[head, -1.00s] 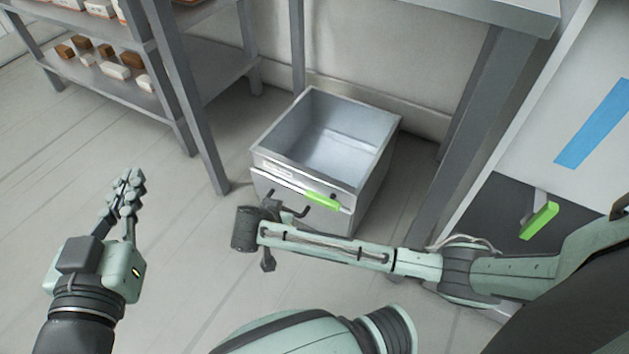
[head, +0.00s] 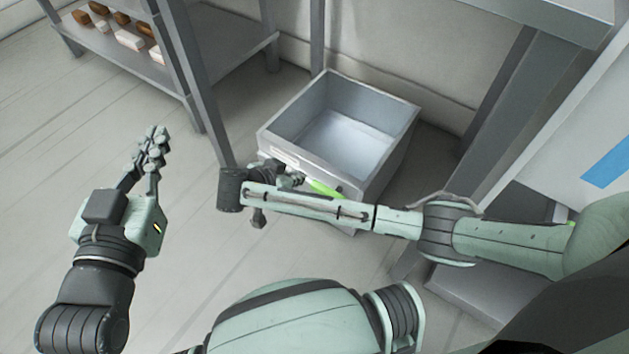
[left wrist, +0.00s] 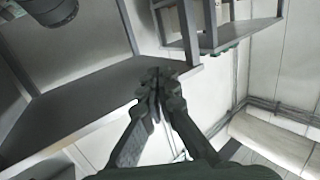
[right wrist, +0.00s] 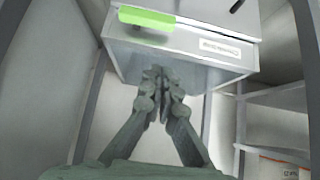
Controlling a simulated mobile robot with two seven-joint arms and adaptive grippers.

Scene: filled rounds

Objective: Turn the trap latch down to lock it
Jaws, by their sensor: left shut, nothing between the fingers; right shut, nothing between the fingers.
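The trap is an open-topped grey metal box (head: 385,108) on the floor under the table. Its green latch (head: 325,188) lies roughly level along the upper front, partly hidden by my right arm in the head view. In the right wrist view the latch (right wrist: 146,18) is at the upper left, on the front face near a printed label (right wrist: 220,48). My right gripper (head: 290,177) is shut and empty. Its fingertips (right wrist: 158,75) are close to the front face, to the side of the latch and apart from it in the picture. My left gripper (head: 155,135) is shut and empty, over open floor.
A table leg (head: 200,90) stands left of the box and a thicker leg (head: 515,85) to the right. A shelf (head: 120,52) with small brown and white blocks is at the upper left. A white panel with a blue strip (head: 607,165) is at the right. The left floor is clear.

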